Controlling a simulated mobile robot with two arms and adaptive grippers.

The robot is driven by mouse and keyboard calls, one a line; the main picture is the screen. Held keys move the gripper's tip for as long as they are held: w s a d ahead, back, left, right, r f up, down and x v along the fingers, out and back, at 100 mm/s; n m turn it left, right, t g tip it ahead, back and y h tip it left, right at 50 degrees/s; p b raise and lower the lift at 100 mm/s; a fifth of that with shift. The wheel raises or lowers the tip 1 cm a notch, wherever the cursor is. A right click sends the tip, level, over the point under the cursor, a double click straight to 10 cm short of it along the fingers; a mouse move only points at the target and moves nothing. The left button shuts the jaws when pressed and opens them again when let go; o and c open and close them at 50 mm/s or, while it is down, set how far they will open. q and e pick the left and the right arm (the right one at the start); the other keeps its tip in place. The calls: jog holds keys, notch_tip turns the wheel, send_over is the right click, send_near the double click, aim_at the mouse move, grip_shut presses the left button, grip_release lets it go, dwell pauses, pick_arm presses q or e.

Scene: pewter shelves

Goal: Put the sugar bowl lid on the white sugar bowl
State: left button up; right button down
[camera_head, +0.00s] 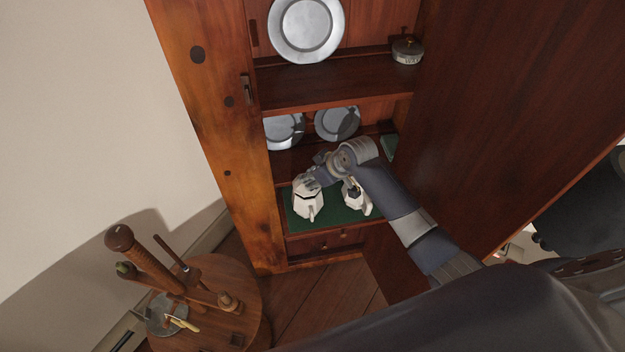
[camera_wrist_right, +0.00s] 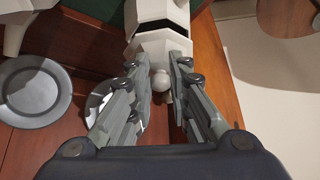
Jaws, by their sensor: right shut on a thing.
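My right gripper (camera_head: 316,177) reaches into the cupboard above the left white vessel on the green mat. The right wrist view shows its fingers (camera_wrist_right: 164,76) shut on the round knob of the white, angular sugar bowl lid (camera_wrist_right: 153,48). Beyond the lid is the white sugar bowl (camera_wrist_right: 152,10), with a dark gap showing between them on the near side. In the head view the bowl (camera_head: 308,204) stands upright on the mat; the gripper partly covers its top. Whether the lid touches the rim elsewhere I cannot tell. My left gripper is not in view.
A second white vessel (camera_head: 356,199) stands right of the bowl on the green mat (camera_head: 333,210), partly behind my arm. Grey plates (camera_head: 337,122) lean at the back. A shelf (camera_head: 330,82) lies above, and the cupboard's side post (camera_head: 232,150) is close on the left.

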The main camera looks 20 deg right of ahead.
jog(key=shift+f, duration=0.9)
jog(key=c, duration=1.5)
grip_release()
jog(key=v, duration=1.2)
